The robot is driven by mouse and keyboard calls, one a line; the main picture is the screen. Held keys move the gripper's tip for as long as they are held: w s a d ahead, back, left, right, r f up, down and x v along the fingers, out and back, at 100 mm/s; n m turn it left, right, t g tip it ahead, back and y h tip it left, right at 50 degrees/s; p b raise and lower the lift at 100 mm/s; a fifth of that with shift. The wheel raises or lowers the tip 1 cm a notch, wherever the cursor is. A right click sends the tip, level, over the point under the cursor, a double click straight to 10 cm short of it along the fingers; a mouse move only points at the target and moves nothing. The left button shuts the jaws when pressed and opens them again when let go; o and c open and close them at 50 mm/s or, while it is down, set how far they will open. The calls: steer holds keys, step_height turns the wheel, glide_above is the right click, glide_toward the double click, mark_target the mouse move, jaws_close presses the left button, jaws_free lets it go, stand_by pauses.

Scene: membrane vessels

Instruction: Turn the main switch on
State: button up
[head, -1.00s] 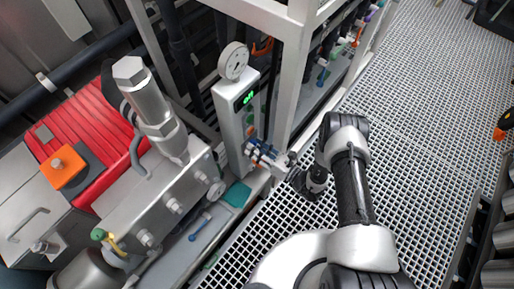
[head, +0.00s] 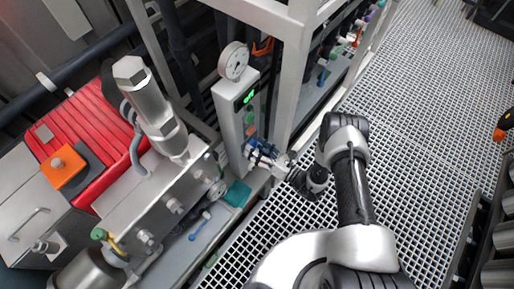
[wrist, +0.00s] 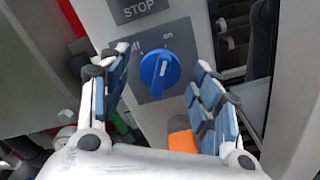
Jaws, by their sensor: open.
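The main switch is a round blue knob (wrist: 160,72) on a grey plate of the control box, in the wrist view. A light mark on the knob points roughly upward. My gripper (wrist: 162,60) is open, with one blue-padded finger on each side of the knob and gaps between the pads and the knob.
A STOP label (wrist: 137,10) sits above the knob. The box has a green display (head: 248,97) and a round gauge (head: 233,61) on top. A white frame post (head: 292,80) stands close to its right. Steel valves and a red motor cover (head: 90,130) are at left.

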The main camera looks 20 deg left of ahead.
steer(key=shift+d, duration=0.1)
steer(key=v, duration=1.1)
steer(key=shift+s+d, duration=0.2)
steer(key=shift+d, duration=0.15)
